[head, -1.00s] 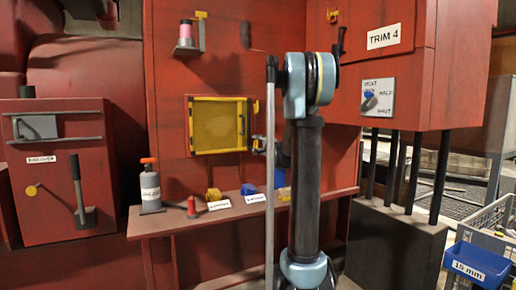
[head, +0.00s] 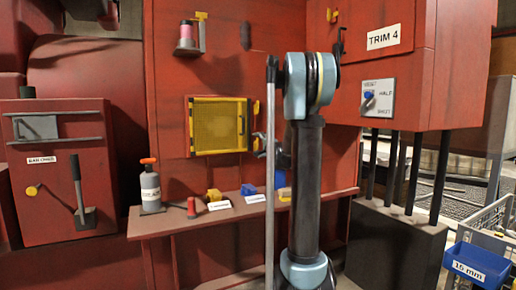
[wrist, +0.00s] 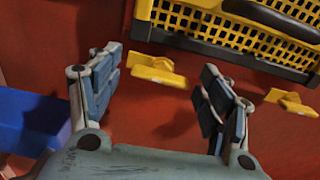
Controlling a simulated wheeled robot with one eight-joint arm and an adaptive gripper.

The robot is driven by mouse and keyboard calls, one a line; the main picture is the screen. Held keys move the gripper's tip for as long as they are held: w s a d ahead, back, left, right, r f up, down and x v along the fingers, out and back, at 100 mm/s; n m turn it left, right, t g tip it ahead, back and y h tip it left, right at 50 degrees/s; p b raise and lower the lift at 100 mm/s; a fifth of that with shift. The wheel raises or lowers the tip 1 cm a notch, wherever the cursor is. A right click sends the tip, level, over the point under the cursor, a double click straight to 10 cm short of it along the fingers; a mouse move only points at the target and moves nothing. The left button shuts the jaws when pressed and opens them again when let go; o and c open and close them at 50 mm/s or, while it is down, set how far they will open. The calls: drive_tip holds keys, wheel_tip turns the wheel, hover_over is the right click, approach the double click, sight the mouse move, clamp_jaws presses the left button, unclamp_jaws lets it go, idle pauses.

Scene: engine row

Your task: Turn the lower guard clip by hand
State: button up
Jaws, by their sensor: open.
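The yellow guard (head: 219,152) with a mesh panel is on the red wall in the head view. Its frame and dark handle (wrist: 275,18) show at the top of the wrist view. The lower guard clip (wrist: 158,72), a small yellow tab, lies at the guard's edge, between my fingertips as seen in the wrist view. A second yellow clip (wrist: 291,101) lies to the right, outside my fingers. My gripper (wrist: 163,80) is open, one finger on each side of the lower clip; I see no contact. In the head view my gripper (head: 262,145) is small and partly hidden by my arm.
A blue object (wrist: 35,122) shows at the left of the wrist view. The TRIM 4 cabinet (head: 415,95) stands right of my arm.

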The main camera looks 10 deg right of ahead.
drive_tip(key=v, duration=1.1)
drive_tip(key=shift+s, duration=0.2)
drive_tip(key=s+a+f+n+g+y, duration=0.1)
drive_tip(key=s+a+f+n+g, duration=0.4)
drive_tip(key=s, duration=0.5)
drive_tip(key=s+a+f+n+g+y, duration=0.1)
drive_tip(key=s+a+f+n+g, duration=0.25)
drive_tip(key=s+a+f, duration=0.55)
drive_tip(key=s+d+f+n+g+h, duration=0.3)
drive_tip(key=s+d+f, duration=0.2)
drive_tip(key=s, duration=0.8)
drive_tip(key=s+d+f+n+g+h, duration=0.3)
drive_tip(key=s+d+f+h, duration=0.1)
drive_tip(key=s+f, duration=0.7)
drive_tip(key=shift+s+d+h, duration=0.3)
drive_tip(key=shift+s+d, duration=0.3)
drive_tip(key=shift+s, duration=0.35)
drive_tip(key=shift+g, duration=0.25)
